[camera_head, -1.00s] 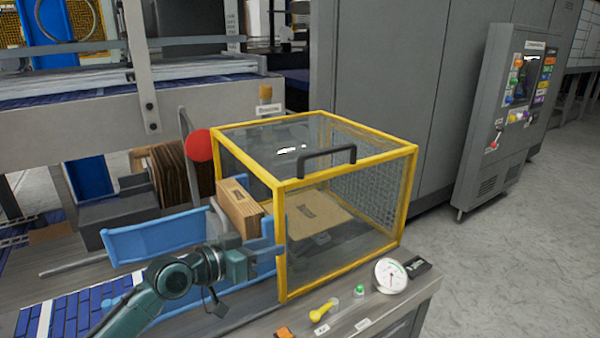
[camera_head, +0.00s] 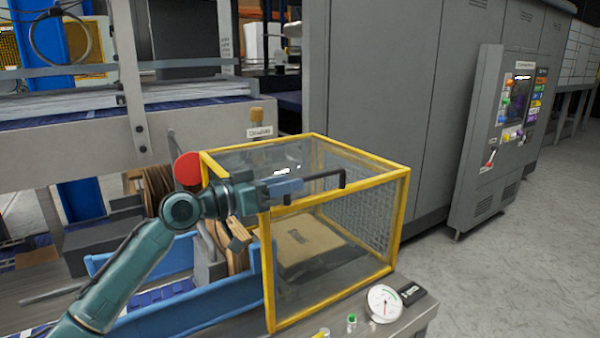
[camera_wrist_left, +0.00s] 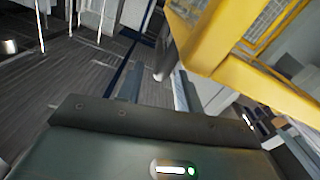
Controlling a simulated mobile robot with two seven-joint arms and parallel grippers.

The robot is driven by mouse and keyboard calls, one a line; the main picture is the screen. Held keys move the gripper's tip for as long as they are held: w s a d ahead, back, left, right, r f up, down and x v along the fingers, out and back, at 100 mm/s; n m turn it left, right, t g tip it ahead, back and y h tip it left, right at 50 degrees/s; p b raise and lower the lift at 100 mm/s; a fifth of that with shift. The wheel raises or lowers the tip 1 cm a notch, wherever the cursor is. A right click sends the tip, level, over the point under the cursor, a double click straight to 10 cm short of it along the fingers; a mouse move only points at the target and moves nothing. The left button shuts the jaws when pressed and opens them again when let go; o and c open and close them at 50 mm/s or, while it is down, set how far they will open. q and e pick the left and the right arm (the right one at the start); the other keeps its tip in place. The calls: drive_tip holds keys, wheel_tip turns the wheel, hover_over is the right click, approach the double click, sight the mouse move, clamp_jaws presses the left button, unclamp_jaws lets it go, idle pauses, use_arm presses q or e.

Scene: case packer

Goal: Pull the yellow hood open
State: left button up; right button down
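The yellow hood (camera_head: 335,196) is a yellow-framed box with clear panels and mesh on one side. It sits down on the machine. Its black handle (camera_head: 342,180) is on the top front edge, partly hidden behind my left gripper (camera_head: 300,186). In the left wrist view, the gripper's two fingers (camera_wrist_left: 158,88) stand apart. A dark bar, possibly the handle, shows just beyond and between them, beside the yellow frame (camera_wrist_left: 235,50). I cannot tell whether they touch it. My right gripper is not in view.
A cardboard piece (camera_head: 308,240) lies under the hood. A red disc (camera_head: 187,168) stands at its left. A round gauge (camera_head: 384,303) and a green button (camera_head: 351,321) are on the front ledge. A grey control cabinet (camera_head: 490,140) stands right, with clear floor before it.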

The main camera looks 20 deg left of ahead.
use_arm(q)
drive_tip(key=shift+p+x, duration=0.3)
drive_tip(key=shift+x, duration=1.75)
drive_tip(key=shift+c, duration=0.3)
clamp_jaws()
drive_tip(key=shift+f, duration=0.1)
